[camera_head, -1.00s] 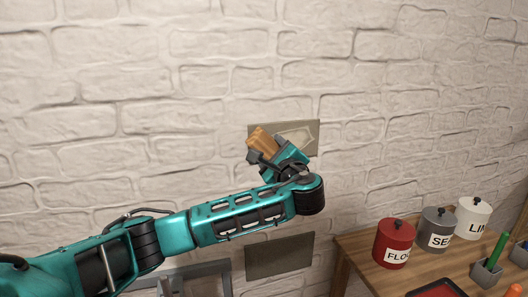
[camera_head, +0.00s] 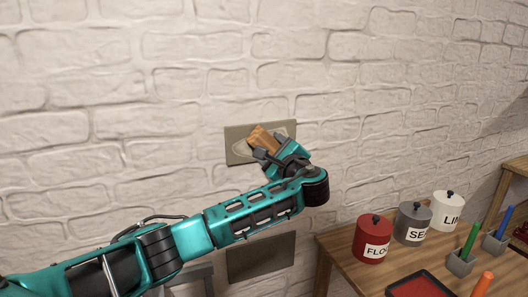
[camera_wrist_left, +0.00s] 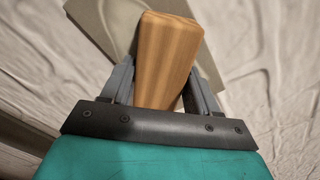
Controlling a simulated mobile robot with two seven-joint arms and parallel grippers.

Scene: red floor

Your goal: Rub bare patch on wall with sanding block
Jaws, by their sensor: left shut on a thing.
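The bare patch (camera_head: 235,146) is a grey-beige rectangle with a paler irregular area inside, on the white brick wall. The sanding block (camera_head: 264,138) has a wooden, orange-brown body. My left gripper (camera_head: 269,153) is shut on it and holds it in front of the patch, hiding part of it. In the left wrist view the block (camera_wrist_left: 167,55) sits between the two grey fingers, with the patch (camera_wrist_left: 97,18) behind it. I cannot tell whether the block touches the wall. My right gripper is not in view.
A second, darker rectangle (camera_head: 260,256) is lower on the wall, behind my arm.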

